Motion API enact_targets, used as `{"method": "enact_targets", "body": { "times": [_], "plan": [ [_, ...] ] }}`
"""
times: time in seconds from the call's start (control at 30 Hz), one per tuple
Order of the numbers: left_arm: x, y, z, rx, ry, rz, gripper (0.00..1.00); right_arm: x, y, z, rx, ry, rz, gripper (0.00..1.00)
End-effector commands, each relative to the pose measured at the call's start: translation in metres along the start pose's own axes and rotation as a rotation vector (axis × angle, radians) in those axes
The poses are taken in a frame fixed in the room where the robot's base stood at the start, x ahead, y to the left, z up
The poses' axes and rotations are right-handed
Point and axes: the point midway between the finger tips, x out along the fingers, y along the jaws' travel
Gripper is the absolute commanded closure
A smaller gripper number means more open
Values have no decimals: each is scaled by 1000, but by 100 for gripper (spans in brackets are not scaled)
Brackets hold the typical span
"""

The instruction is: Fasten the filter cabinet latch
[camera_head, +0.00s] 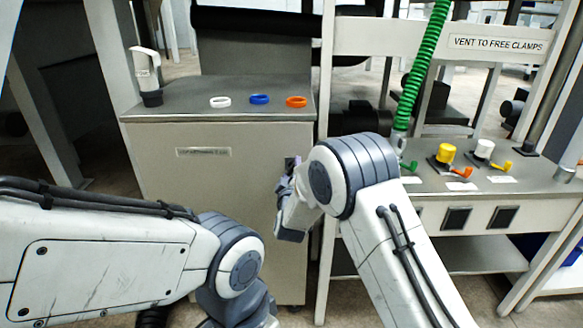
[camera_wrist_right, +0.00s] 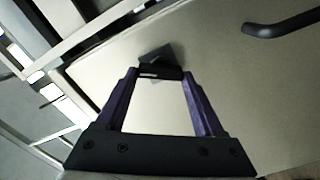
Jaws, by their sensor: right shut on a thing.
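The filter cabinet (camera_head: 190,190) is a pale beige box with a small label plate on its front, at the centre left of the head view. Its front panel (camera_wrist_right: 240,90) fills much of the right wrist view. The dark latch (camera_head: 290,162) is near the upper right edge of the front and is partly hidden by my right gripper (camera_head: 295,170). In the wrist view my right gripper (camera_wrist_right: 160,75) has its purple fingers closed in on the dark latch (camera_wrist_right: 155,56). My left arm crosses the lower left of the head view, with its gripper out of view.
A white, a blue and an orange ring (camera_head: 296,101) lie on the cabinet top by a white-handled tool (camera_head: 145,75). A dark bar handle (camera_wrist_right: 285,24) sticks out from the panel. A bench with coloured valves (camera_head: 446,154) and a green hose (camera_head: 420,65) stands at right.

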Motion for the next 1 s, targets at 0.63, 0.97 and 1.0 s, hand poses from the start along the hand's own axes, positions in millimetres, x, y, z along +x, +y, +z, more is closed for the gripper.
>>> {"method": "enact_targets", "body": {
  "times": [0.63, 0.97, 1.0],
  "plan": [
    [-25, 2, -1, 0, 0, 0, 100, 0, -2, 0, -477, 1, -1, 86],
    [-28, 2, -2, 0, 0, 0, 100, 0, -3, 0, -549, 2, 0, 86],
    [-28, 2, -2, 0, 0, 0, 100, 0, -3, 0, -551, 2, 0, 86]
  ]
}}
